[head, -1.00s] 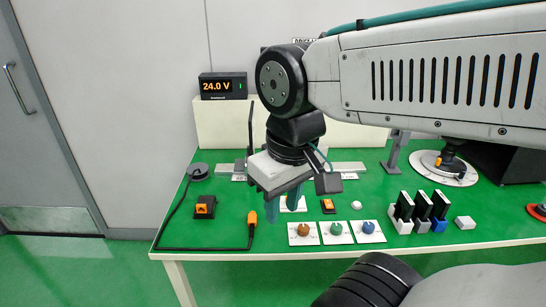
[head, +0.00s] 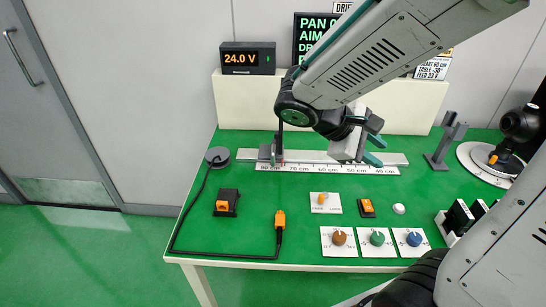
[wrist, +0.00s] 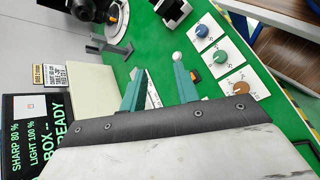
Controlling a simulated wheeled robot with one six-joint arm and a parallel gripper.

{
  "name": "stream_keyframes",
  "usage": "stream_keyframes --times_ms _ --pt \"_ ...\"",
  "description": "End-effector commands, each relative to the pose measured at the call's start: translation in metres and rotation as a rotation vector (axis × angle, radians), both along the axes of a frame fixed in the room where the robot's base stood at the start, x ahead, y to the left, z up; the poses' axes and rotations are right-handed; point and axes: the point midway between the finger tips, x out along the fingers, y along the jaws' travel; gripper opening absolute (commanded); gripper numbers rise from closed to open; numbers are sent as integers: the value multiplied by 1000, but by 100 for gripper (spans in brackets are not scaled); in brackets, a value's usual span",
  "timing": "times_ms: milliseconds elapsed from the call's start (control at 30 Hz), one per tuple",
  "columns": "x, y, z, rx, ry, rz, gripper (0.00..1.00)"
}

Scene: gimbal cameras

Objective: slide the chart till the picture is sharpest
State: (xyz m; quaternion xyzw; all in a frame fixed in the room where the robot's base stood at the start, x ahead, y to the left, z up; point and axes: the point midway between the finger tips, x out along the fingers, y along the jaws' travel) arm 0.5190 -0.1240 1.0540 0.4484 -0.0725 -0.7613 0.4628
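The chart (head: 280,135) shows as a thin dark upright plate, nearly edge-on, on a dark carriage. It stands near the left end of the grey rail (head: 392,159), with a red pointer between the 80 and 70 cm marks. The chart's face cannot be seen. My gripper (head: 376,150) is well to the right of the chart, over the rail's right part, its teal fingers apart and empty. The wrist view also shows the open fingers (wrist: 160,88) with nothing between them. There the screen (wrist: 32,135) reads SHARP 80 %, LIGHT 100 %, and READY.
Brown (head: 339,239), green (head: 377,239) and blue (head: 414,240) knobs sit along the front. An orange switch (head: 367,207) and white button (head: 399,209) lie behind them. A grey post (head: 444,145) stands right of the rail. A black cable (head: 190,210) runs along the table's left.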

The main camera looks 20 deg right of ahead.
Motion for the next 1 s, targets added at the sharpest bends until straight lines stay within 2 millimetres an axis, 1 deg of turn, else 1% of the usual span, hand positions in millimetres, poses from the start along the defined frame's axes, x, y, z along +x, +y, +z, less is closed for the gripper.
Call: stream_keyframes --times_ms 33,133,200,267,300,367,400,467,500,600,700,800,900,1000 --pt "18 0 -8 -78 60 78 31" --pt "55 2 -19 -233 153 237 31" --pt "82 8 -29 -337 212 356 31" --pt "105 18 -41 -421 259 462 31" --pt "120 26 -50 -478 288 535 31" --pt "142 40 -66 -557 327 649 31" --pt "156 51 -78 -610 351 725 31" --pt "174 70 -98 -680 383 842 31" --pt "184 83 -112 -723 401 914 31" --pt "202 111 -142 -804 429 1070 31" --pt "211 134 -168 -863 447 1193 31" --pt "216 152 -188 -899 455 1282 31" --pt "219 161 -199 -918 458 1329 31" --pt "225 160 -203 -925 458 1345 31"
